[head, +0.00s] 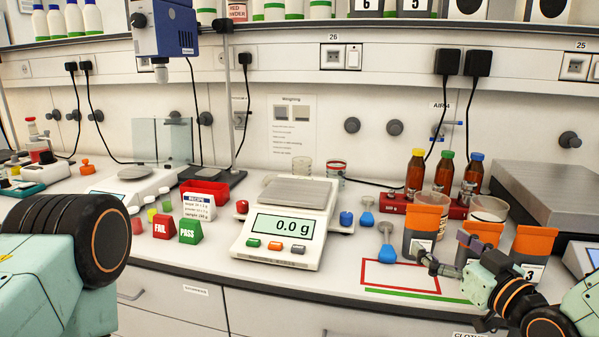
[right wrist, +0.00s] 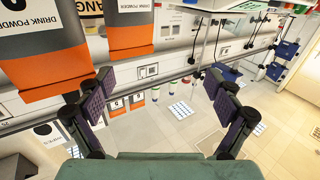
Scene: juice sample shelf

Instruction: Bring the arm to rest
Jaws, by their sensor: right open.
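My right gripper (head: 440,250) is at the right front of the bench in the head view, its fingers apart and close in front of the orange-topped powder tubs. In the right wrist view the open fingers (right wrist: 158,88) have nothing between them. The orange-topped tubs are a left one (head: 425,222), a middle one partly behind my gripper (head: 482,231), and a right one (head: 534,243). Two orange drink powder tubs (right wrist: 52,66) also fill the upper left of the right wrist view. My left arm enters at the left of the head view; its gripper is not shown.
A scale (head: 285,225) reading 0.0 g stands mid-bench. A red-outlined area (head: 400,276) lies left of my right gripper. Brown bottles (head: 442,176) stand in a red rack behind the tubs. FAIL (head: 163,227) and PASS (head: 190,231) blocks stand left of the scale.

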